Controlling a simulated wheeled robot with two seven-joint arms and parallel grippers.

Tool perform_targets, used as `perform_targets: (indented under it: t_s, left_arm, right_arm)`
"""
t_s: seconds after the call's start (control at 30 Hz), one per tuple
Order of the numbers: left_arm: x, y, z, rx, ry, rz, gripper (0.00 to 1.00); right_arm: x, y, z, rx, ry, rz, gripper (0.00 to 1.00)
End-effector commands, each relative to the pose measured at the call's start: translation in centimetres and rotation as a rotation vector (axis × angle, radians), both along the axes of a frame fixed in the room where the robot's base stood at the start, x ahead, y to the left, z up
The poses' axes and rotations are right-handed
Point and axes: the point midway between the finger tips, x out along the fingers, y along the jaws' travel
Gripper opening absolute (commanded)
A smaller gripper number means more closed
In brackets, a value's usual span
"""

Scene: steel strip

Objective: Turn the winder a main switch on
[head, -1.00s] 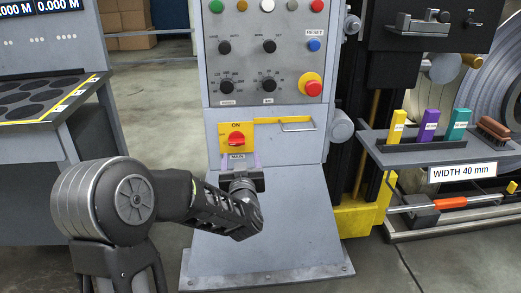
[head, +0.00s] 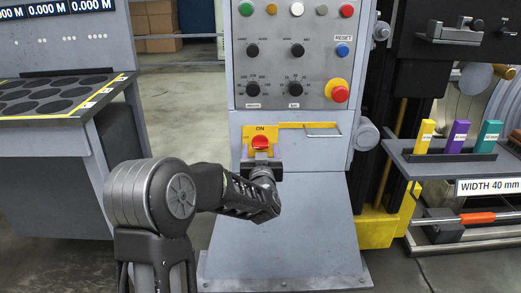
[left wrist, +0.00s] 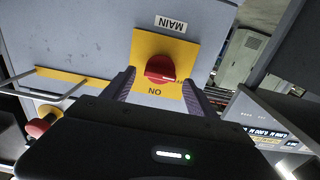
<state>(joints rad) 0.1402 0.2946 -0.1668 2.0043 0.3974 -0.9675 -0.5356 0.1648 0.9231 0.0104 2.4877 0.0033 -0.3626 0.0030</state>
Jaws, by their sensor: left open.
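The main switch is a red rotary knob (head: 261,142) on a yellow plate (head: 248,132) marked ON above it, on the front of the grey console. In the left wrist view the knob (left wrist: 160,69) appears upside down, with ON below and the MAIN label (left wrist: 171,23) above. Its grip lies roughly crosswise there. My left gripper (head: 262,154) is open in front of the switch, with one finger on each side of the knob. I cannot tell whether the fingers touch it. The gripper hides the MAIN label in the head view. My right gripper is out of view.
A yellow strip with a metal handle (head: 322,130) is right of the switch. A red emergency button (head: 340,94) and several knobs sit above. A shelf with coloured blocks (head: 457,135) stands at right. A table (head: 50,122) stands at left.

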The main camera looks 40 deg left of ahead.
Motion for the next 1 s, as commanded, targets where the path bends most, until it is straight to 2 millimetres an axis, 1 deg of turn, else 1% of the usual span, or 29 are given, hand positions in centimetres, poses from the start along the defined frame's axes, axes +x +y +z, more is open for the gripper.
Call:
perform_targets:
  t_s: [0.03,0.17,0.47,1.0]
  left_arm:
    - [0.52,0.39,-0.1,0.0,0.0,0.0,0.67]
    - [1.32,0.94,-0.07,-0.001,0.001,-0.001,0.67]
    - [1.46,1.05,0.02,0.0,0.0,-0.002,0.66]
    - [1.45,1.04,0.01,0.0,0.0,-0.002,0.22]
  right_arm:
    - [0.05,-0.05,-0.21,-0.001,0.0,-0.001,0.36]
    - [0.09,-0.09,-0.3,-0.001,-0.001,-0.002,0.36]
    - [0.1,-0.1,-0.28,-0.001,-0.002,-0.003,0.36]
    - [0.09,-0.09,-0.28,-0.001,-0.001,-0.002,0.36]
